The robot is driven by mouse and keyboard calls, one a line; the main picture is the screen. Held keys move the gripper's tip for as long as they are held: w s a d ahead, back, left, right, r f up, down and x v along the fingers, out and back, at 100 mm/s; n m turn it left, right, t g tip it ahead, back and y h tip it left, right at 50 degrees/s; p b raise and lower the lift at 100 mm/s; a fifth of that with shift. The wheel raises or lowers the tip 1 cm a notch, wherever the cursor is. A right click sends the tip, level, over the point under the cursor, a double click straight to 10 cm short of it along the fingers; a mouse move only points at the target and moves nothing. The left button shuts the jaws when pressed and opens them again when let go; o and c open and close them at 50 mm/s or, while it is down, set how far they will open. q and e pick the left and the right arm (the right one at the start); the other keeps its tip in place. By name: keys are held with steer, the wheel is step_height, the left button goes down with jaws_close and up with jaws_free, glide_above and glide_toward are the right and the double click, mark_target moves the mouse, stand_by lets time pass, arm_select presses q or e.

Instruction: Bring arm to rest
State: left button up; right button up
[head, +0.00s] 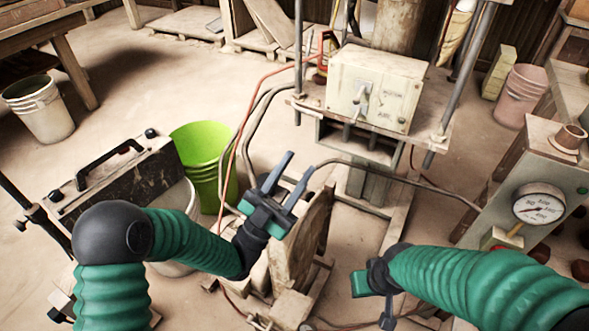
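My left gripper (298,163) is at the middle of the head view, at the end of a green-sleeved arm from the lower left. Its two grey fingers stand apart and point up and away, with nothing between them. In the picture it lies over the top of a worn wooden frame (300,240); I cannot tell if they touch. My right gripper (386,315) is at the lower middle, at the end of the green-sleeved arm from the lower right. It points down, its fingers are mostly hidden, and its opening cannot be made out.
The press with its cream box (376,85) stands at the back centre. A pressure gauge (538,204) sits on a panel at the right. A green bucket (203,160) and a dark case with a handle (118,180) are at the left. Hoses (400,178) run across the middle.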

arm_select(q)
steer(key=w+f+n+y+p, duration=0.25)
steer(key=w+f+y, duration=0.35)
steer(key=y, duration=0.3)
steer(key=w+a+f+n+g+y, duration=0.1)
steer(key=a+f+n+g+y, duration=0.25)
steer(key=a+f+y, duration=0.45)
steer(key=s+a+f+n+g+y+p, duration=0.1)
steer(key=s+a+f+n+g+y, duration=0.35)
steer(key=a, duration=0.55)
steer(key=s+a+f+n+g+y+p, duration=0.1)
steer(key=s+a+n+g, duration=0.15)
steer(key=s, duration=0.55)
steer(key=s+a+f+n+g, duration=0.15)
steer(key=s+a, duration=0.25)
steer(key=s, duration=0.4)
step_height(320, 180, up, 38)
steer(key=s+n+p, duration=0.1)
steer(key=p, duration=3.7)
steer(key=shift+d+g, duration=0.2)
steer(key=shift+g, duration=0.2)
